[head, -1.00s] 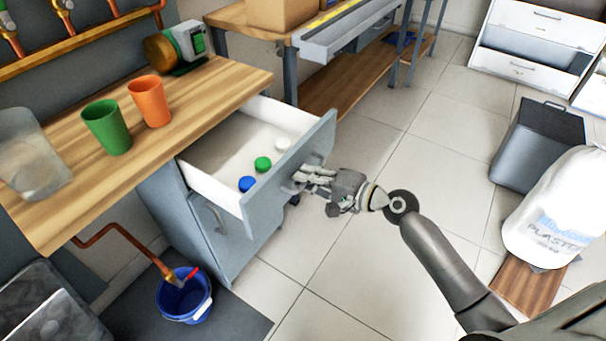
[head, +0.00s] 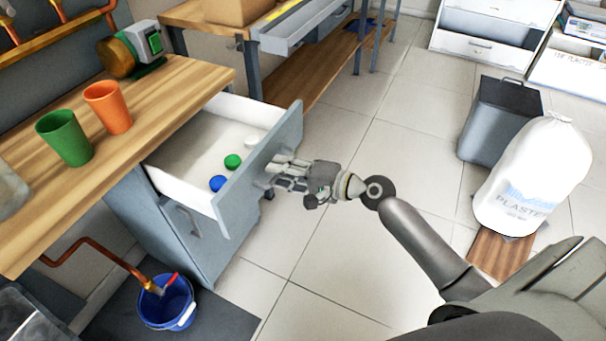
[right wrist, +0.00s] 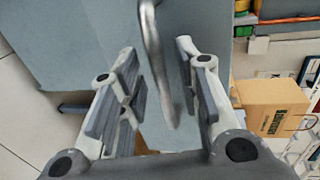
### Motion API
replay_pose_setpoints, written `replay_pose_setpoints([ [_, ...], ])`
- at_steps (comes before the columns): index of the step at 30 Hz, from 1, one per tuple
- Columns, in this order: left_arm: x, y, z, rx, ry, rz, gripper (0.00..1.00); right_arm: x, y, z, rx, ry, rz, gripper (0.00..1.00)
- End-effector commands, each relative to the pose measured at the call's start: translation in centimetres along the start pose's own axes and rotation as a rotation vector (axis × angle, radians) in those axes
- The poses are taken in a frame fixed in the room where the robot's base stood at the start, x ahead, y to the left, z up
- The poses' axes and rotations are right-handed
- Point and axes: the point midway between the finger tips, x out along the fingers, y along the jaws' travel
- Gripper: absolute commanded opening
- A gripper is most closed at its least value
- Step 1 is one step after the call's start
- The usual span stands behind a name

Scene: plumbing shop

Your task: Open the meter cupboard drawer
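The meter cupboard (head: 155,220) is grey-blue under a wooden worktop. Its drawer (head: 284,134) stands pulled out, with its white inside showing. A blue cap (head: 217,183), a green cap (head: 233,161) and a white cap (head: 251,141) lie in it. My right gripper (head: 268,175) is at the drawer's front. In the right wrist view, the metal drawer handle (right wrist: 152,50) is between its two fingers, which stand apart with gaps beside the bar. The handle is mostly hidden by the fingers in the head view. My left gripper is out of view.
Green (head: 64,138) and orange (head: 108,107) cups stand on the worktop (head: 165,100). A blue bucket (head: 166,302) is on the floor by the cupboard. A grey bin (head: 498,118) and a white plaster sack (head: 532,175) stand at right. The tiled floor between is clear.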

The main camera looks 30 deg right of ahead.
Motion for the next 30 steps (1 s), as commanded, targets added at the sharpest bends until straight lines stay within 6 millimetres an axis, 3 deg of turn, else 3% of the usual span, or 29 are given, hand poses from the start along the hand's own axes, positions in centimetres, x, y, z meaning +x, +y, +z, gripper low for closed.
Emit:
replay_pose_setpoints([
  [15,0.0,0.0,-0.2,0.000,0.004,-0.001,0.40,-9.2,0.1,0.1,-0.001,-0.001,0.003,0.32],
  [21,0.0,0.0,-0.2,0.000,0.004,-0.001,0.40,-10.7,0.0,0.1,-0.002,-0.002,0.002,0.32],
  [30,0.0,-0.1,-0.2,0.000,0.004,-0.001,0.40,-11.0,0.0,0.0,-0.002,-0.002,0.001,0.32],
])
